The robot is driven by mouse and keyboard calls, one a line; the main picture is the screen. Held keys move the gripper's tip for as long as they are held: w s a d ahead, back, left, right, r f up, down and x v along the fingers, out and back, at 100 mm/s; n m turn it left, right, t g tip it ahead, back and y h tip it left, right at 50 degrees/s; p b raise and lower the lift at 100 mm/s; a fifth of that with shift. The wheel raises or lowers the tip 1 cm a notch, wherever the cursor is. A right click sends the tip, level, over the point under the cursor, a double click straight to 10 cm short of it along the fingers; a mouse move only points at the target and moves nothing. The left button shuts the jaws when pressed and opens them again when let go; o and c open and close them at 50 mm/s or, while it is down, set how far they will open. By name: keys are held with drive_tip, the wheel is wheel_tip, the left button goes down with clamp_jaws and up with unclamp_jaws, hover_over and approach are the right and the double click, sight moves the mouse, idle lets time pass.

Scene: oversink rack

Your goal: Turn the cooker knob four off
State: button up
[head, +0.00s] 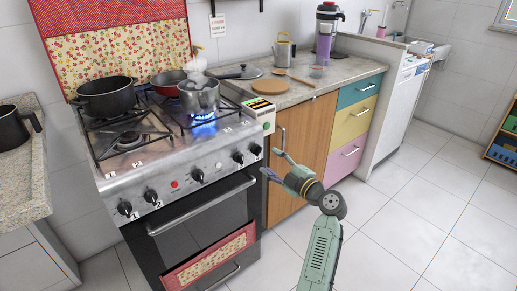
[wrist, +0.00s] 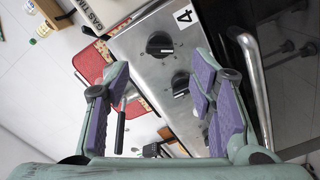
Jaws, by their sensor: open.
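Knob four (wrist: 159,45) is a round black knob on the steel front panel of the cooker, beside a "4" label (wrist: 183,15) in the wrist view. In the head view it appears to be the rightmost knob (head: 255,149). My gripper (head: 272,162) is open and empty, just in front of the panel's right end. In the wrist view the fingers (wrist: 160,70) are spread, with knob four beyond the gap between their tips. They look apart from the knob. Its exact turn angle is hard to read. A blue flame (head: 204,117) burns under the silver pot (head: 200,96).
Another black knob (wrist: 180,83) sits close to knob four, near the right finger. The oven handle bar (head: 200,205) runs below the panel. A wooden cabinet (head: 302,150) with a handle stands right of the cooker.

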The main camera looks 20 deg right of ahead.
sight(259, 153)
drive_tip(key=p+x, duration=0.2)
drive_tip(key=x, duration=0.5)
drive_tip(key=shift+c, duration=0.5)
drive_tip(key=shift+f, duration=0.1)
drive_tip(key=c, duration=1.1)
